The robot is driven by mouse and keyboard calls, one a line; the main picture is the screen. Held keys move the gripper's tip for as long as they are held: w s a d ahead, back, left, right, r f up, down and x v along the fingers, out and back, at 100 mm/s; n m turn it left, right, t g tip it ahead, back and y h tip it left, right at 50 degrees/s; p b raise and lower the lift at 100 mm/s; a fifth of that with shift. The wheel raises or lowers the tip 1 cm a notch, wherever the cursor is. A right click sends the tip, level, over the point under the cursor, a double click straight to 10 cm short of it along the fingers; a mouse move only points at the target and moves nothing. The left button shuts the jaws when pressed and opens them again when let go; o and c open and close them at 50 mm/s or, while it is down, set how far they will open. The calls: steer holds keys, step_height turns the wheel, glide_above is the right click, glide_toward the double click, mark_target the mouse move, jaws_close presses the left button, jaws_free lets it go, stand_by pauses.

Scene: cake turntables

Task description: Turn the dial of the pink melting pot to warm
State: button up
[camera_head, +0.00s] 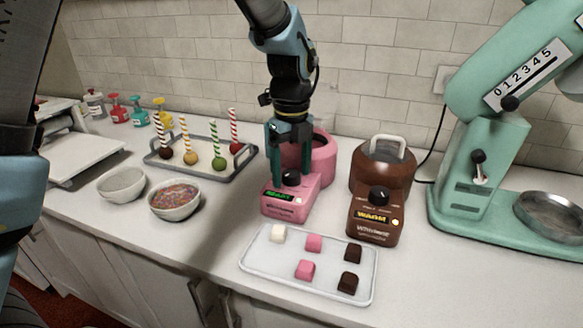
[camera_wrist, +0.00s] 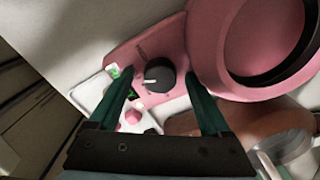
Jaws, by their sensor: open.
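The pink melting pot (camera_head: 325,160) stands on the counter, with its control base toward the front. Its black dial (camera_head: 291,178) sits on top of that base, above a small green-lit display (camera_head: 279,195) too small to read. My gripper (camera_head: 291,180) is above the base, pointing down, with its fingers on either side of the dial. In the wrist view the dial (camera_wrist: 159,75) lies between the two open fingertips, with gaps to both. A white mark shows on the dial. The pot's round bowl (camera_wrist: 265,40) is to the right there.
A brown melting pot (camera_head: 383,170) with a lit display reading WARM stands close on the right. A white tray (camera_head: 255,272) with several chocolate pieces lies in front. Bowls (camera_head: 175,199) and a tray of cake pops (camera_head: 238,170) are left; a green mixer (camera_head: 480,200) stands right.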

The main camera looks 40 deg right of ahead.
steer(key=shift+c, duration=0.3)
jaws_close()
steer(key=shift+n, duration=0.3)
steer(key=n, duration=0.4)
steer(key=shift+p, duration=0.3)
steer(key=n, duration=0.5)
stand_by(0.5)
